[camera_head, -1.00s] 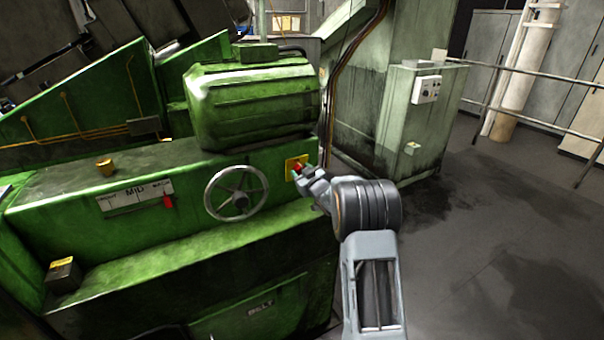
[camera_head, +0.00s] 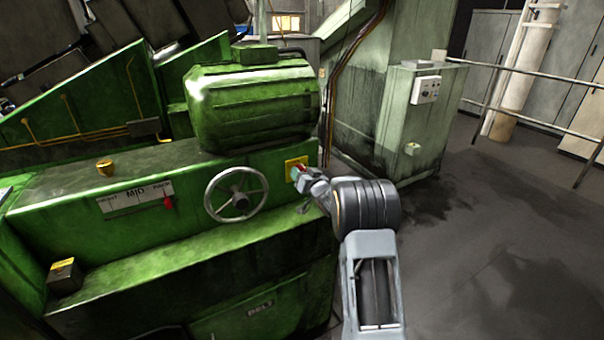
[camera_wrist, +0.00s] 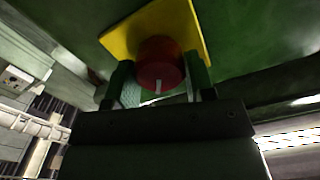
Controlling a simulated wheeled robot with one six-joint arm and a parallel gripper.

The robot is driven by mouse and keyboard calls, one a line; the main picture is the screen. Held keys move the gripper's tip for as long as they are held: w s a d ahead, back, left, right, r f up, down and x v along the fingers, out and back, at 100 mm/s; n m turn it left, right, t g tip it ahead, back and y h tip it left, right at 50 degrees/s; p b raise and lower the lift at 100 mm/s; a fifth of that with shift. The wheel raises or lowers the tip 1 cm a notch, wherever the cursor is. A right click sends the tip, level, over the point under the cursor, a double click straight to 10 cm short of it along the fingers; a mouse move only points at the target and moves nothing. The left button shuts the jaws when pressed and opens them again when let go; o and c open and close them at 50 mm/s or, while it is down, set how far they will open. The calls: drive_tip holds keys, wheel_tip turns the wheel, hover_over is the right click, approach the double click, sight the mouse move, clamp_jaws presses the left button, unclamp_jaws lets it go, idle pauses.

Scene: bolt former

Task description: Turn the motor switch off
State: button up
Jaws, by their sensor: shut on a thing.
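The motor switch is a red knob (camera_wrist: 159,65) with a white mark, on a yellow plate (camera_wrist: 118,38) fixed to the green machine. In the wrist view the knob sits between the two fingers of my gripper (camera_wrist: 160,84), which is shut on it. The white mark points toward the gripper's palm. In the head view the yellow plate (camera_head: 291,164) is right of the handwheel, and my gripper (camera_head: 303,175) covers part of the knob there.
A spoked handwheel (camera_head: 236,193) is just left of the switch. A red pointer (camera_head: 168,203) sits by a white scale plate (camera_head: 135,196). A green motor housing (camera_head: 252,105) is above. A grey-green cabinet (camera_head: 402,125) stands behind right. Open floor (camera_head: 490,240) lies to the right.

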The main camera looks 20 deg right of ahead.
drive_tip(key=m+p, duration=0.1)
drive_tip(key=m, duration=0.5)
drive_tip(key=shift+d+m+p, duration=0.1)
drive_tip(key=shift+m+p, duration=0.2)
drive_tip(key=shift+p, duration=0.1)
drive_tip(key=m+p, duration=0.1)
drive_tip(key=m, duration=0.3)
drive_tip(key=shift+f+m, duration=0.1)
drive_tip(key=shift+m, duration=0.2)
drive_tip(key=o, duration=0.9)
drive_tip(key=s, duration=0.4)
drive_tip(key=s+d+b, duration=0.1)
drive_tip(key=s, duration=0.8)
drive_tip(key=shift+s+d+b, duration=0.3)
drive_tip(key=shift+s+b, duration=0.05)
drive_tip(key=shift+s, duration=0.05)
